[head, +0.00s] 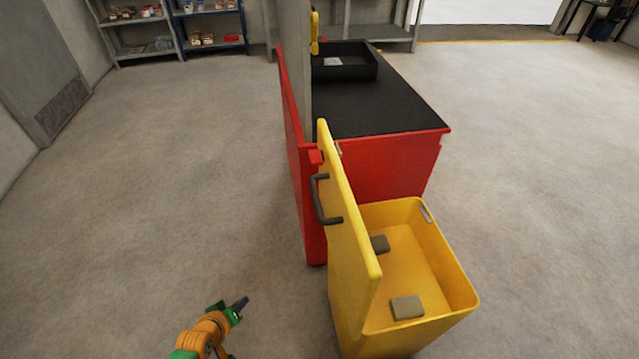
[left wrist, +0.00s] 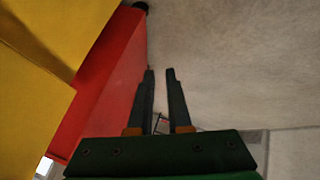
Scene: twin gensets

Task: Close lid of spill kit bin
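The yellow spill kit bin (head: 440,255) stands on the floor at the lower right of the head view, open at the top. Its yellow lid (head: 352,245) stands raised, almost upright, along the bin's left side. A dark handle (head: 318,200) is on the lid's left face. My left gripper (head: 242,303) is low, left of the bin and apart from the lid. In the left wrist view its two dark fingers (left wrist: 161,72) are apart with nothing between them. Yellow surfaces (left wrist: 35,70) fill that view's left side; I cannot tell lid from bin. My right gripper is not in view.
A red cabinet (head: 390,165) with a black top stands behind the bin; its red side also shows in the left wrist view (left wrist: 115,75). A black tray (head: 345,75) sits on top. Two grey blocks (head: 406,307) lie inside the bin. The floor (head: 180,180) to the left is clear.

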